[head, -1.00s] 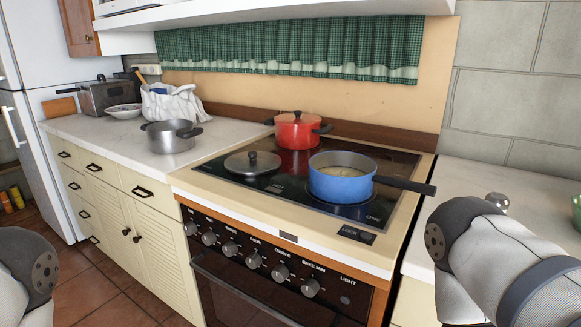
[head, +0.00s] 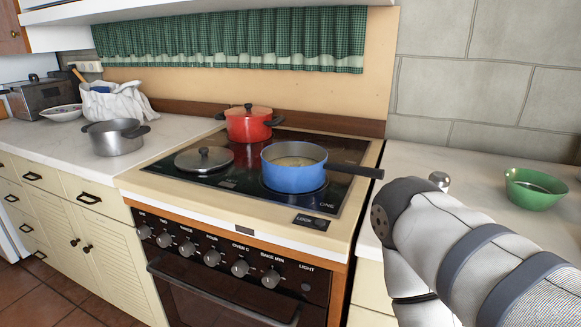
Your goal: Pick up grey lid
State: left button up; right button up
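The grey lid (head: 204,159) with a dark knob lies flat on the left part of the black cooktop (head: 165,171). It is left of the blue saucepan (head: 292,172) and in front of the red pot. No gripper touches it. My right arm comes in at the lower right, in front of the right counter, and its gripper is not visible. My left arm and gripper are out of view.
A lidded red pot (head: 249,124) stands at the back of the cooktop. The saucepan's dark handle (head: 356,171) points right. A grey pot (head: 115,138) is on the left counter (head: 57,146). A green bowl (head: 535,190) sits on the right counter.

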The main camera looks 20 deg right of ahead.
aim_at(205, 159)
jog(key=i+j+z, duration=0.4)
jog(key=j, duration=0.3)
jog(key=i+j+z, duration=0.1)
jog(key=j+z, duration=0.35)
jog(key=j, duration=0.3)
jog(key=i+j+z, duration=0.1)
jog(key=j+z, duration=0.3)
jog(key=j, duration=0.45)
jog(key=j+z, duration=0.45)
jog(key=j, duration=0.35)
jog(key=k, duration=0.05)
